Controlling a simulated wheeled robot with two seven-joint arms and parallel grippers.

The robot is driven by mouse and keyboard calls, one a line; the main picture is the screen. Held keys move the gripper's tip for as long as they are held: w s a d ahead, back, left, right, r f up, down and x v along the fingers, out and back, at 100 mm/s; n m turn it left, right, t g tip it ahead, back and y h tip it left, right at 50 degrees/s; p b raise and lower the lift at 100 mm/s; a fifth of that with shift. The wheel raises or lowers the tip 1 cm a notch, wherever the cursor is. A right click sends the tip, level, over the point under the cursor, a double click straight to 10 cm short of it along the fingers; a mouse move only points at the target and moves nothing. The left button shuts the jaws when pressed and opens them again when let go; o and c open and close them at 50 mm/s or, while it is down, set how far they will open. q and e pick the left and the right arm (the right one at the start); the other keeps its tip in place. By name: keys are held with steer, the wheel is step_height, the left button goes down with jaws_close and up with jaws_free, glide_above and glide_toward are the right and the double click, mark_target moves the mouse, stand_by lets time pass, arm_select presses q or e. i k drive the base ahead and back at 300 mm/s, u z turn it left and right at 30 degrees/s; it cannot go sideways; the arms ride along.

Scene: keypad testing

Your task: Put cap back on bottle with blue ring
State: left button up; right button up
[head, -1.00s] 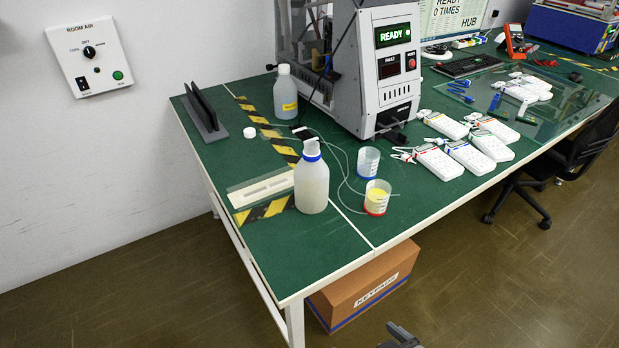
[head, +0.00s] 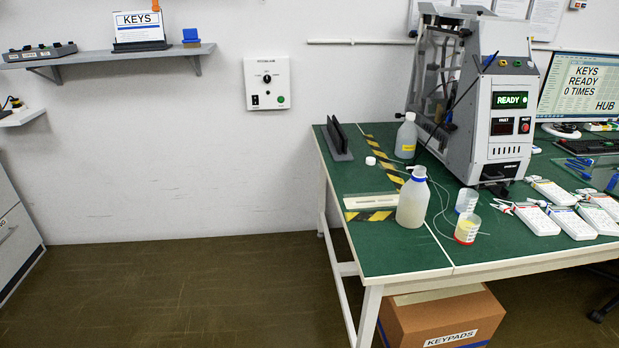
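A translucent white bottle with a blue ring (head: 411,204) around its neck stands upright near the left part of the green table. A small white round cap (head: 370,160) lies on the table behind and left of it, apart from it. A second bottle with a yellow label (head: 405,138) stands further back, beside the test machine. Thin clear tubing runs near the blue-ring bottle; I cannot tell whether it enters the neck. Neither of my grippers is in view.
Two small beakers, one with a blue ring (head: 466,201) and one red-ringed with yellow contents (head: 467,229), stand right of the bottle. A dark rack (head: 338,141) stands at the table's left edge. A keypad box (head: 440,322) is below. The floor at left is clear.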

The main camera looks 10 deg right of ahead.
mark_target(415, 195)
steer(key=u, duration=0.25)
steer(key=k, duration=0.45)
steer(key=u, duration=0.75)
steer(key=i, duration=1.95)
steer(key=z, duration=0.8)
steer(key=i, duration=1.25)
steer(key=z, duration=1.25)
